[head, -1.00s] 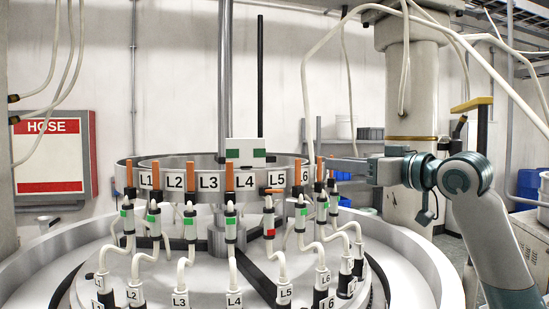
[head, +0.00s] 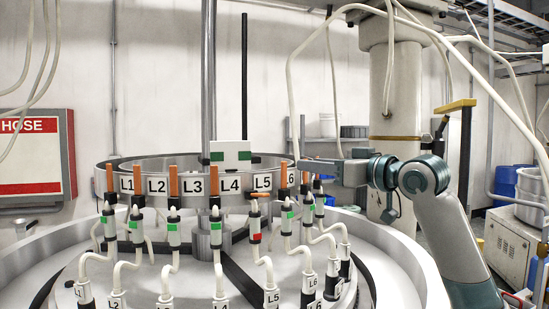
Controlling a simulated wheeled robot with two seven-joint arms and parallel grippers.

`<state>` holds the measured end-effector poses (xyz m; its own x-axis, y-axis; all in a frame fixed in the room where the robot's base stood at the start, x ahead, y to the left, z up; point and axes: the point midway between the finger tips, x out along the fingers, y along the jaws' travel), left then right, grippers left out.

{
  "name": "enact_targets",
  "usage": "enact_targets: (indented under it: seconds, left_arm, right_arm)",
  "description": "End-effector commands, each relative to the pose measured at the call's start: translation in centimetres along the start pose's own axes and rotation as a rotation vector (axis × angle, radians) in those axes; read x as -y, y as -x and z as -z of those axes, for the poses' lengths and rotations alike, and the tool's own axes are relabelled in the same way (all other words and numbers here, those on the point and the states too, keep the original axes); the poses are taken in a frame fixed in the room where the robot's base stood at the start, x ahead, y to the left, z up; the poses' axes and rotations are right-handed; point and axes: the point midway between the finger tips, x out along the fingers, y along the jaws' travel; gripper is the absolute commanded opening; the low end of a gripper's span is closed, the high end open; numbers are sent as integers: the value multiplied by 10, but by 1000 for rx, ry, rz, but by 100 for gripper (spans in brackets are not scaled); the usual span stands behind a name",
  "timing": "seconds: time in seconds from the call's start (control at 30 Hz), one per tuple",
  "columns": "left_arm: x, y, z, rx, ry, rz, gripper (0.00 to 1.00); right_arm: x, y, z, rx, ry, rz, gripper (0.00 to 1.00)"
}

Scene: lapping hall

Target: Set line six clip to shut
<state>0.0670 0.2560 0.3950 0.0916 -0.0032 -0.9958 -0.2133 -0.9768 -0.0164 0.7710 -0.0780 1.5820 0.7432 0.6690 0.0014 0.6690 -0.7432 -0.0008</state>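The line six label L6 (head: 290,178) is on the ring at the right end of the label row. An upright orange lever (head: 283,174) stands at its left edge, above a clip with a green band (head: 287,218). The L5 clip has a red band (head: 255,238), and its orange lever (head: 254,194) lies low and flat. My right gripper (head: 303,164) reaches in from the right, its slim finger ending just right of the L6 lever. Contact and finger gap cannot be made out. My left gripper is not in view.
Other orange levers with green-banded clips stand close by, including L4's (head: 213,179) and a clip at the right (head: 308,213). Cream hoses curve down to the round plate. A white block with green marks (head: 230,156) stands at the ring. A hose cabinet (head: 35,155) is on the left wall.

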Motion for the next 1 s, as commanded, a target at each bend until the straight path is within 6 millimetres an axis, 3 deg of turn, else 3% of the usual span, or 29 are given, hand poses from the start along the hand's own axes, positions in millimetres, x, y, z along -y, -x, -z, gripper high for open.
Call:
enact_targets:
  seconds: [0.6, 0.8, 1.0]
  left_arm:
    - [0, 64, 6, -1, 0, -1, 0]
    - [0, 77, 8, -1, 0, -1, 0]
    - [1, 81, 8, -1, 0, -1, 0]
  right_arm:
    - [0, -110, 4, 4, -3, 0, 33]
    - [0, -135, 3, 2, -2, 0, 33]
    - [0, -146, 0, 1, 0, 0, 33]
